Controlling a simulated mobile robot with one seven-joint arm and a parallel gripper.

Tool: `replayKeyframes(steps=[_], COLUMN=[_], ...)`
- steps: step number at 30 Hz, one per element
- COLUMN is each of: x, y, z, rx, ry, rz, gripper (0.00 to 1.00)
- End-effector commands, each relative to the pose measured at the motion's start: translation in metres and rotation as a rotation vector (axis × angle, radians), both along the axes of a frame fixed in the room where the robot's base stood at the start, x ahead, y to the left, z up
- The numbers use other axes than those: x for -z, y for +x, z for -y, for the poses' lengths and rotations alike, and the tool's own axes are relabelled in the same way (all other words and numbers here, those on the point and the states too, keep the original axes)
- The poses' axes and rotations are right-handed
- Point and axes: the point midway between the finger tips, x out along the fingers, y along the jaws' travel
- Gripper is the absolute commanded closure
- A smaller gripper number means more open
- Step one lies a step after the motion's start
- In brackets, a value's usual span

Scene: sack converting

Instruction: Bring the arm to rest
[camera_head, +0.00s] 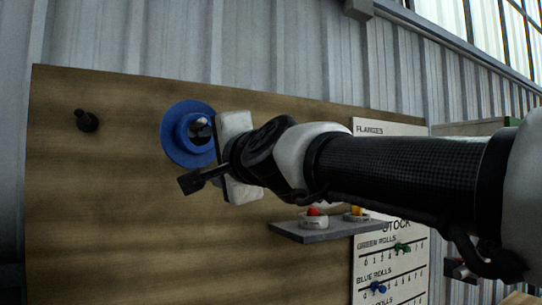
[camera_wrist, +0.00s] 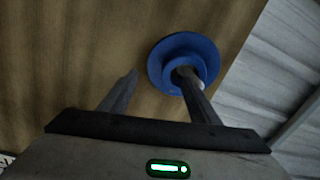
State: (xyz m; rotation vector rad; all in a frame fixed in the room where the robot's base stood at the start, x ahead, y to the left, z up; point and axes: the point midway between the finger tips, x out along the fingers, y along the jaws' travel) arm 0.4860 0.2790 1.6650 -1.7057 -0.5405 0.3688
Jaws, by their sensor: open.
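My gripper (camera_wrist: 158,72) is open in the wrist view, its two dark fingers apart with nothing between them. In the head view my arm reaches in from the right, and my gripper (camera_head: 194,155) is at the brown board. A blue flanged roll (camera_head: 172,135) is mounted on the board, just beyond my gripper. It also shows in the wrist view (camera_wrist: 160,66), where the right finger overlaps its hub. I cannot tell whether that finger touches the roll.
The brown board (camera_head: 110,220) has a bare black peg (camera_head: 87,121) at left. A small grey shelf (camera_head: 300,236) holds a red button (camera_head: 313,212) and a yellow one (camera_head: 356,212) below my arm. A white stock chart (camera_head: 390,260) with green and blue markers is at right.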

Motion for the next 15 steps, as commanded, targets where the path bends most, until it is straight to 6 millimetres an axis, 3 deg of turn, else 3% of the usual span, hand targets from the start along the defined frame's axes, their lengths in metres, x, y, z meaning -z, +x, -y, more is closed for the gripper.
replayKeyframes(steps=[9,15], x=[0.004,0.004], y=[-0.060,-0.078], z=[0.039,0.051], rx=[0.003,0.001], ry=[0.001,0.003], rz=[0.005,0.002], gripper=[0.44,0.44])
